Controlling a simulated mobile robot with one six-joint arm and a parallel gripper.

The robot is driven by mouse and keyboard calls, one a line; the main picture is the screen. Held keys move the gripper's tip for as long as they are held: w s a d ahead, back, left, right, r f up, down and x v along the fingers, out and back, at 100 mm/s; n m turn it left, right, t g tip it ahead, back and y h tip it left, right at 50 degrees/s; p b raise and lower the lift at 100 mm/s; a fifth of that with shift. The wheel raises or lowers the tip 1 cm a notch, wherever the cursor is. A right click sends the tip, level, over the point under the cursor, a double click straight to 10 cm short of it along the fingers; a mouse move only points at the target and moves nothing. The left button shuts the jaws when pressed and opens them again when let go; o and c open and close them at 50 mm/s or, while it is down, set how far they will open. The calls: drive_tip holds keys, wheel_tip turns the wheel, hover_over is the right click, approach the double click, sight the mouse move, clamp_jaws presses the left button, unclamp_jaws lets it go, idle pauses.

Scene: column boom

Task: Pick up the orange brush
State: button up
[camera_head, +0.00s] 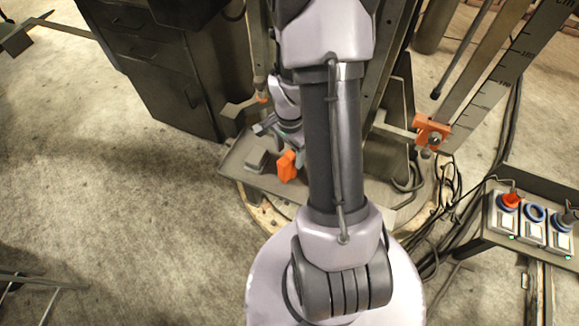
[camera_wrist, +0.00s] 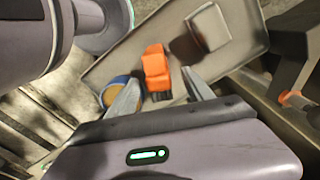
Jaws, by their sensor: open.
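The orange brush (camera_wrist: 156,66) lies in a grey tray (camera_wrist: 112,68), its dark bristle end towards my gripper in the wrist view. My gripper (camera_wrist: 160,78) is open, with one finger to each side of the brush in the wrist view. A gap shows on both sides, and I cannot tell how far the fingertips are above the tray. In the head view my arm hides most of the gripper.
A grey block (camera_wrist: 210,27) sits in the tray close to the brush's right; it also shows in the head view (camera_head: 262,158). A blue-and-tan round item (camera_wrist: 117,90) is partly hidden behind the left finger. A dark cabinet (camera_head: 165,75) stands behind left.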

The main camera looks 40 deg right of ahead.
wheel_tip(320, 180, down, 4)
drive_tip(key=shift+s+a+b, duration=0.15)
drive_tip(key=shift+b, duration=0.65)
drive_tip(key=shift+r, duration=0.1)
clamp_jaws()
wheel_tip(320, 180, up, 10)
drive_tip(key=p, duration=0.4)
drive_tip(key=shift+p, duration=0.35)
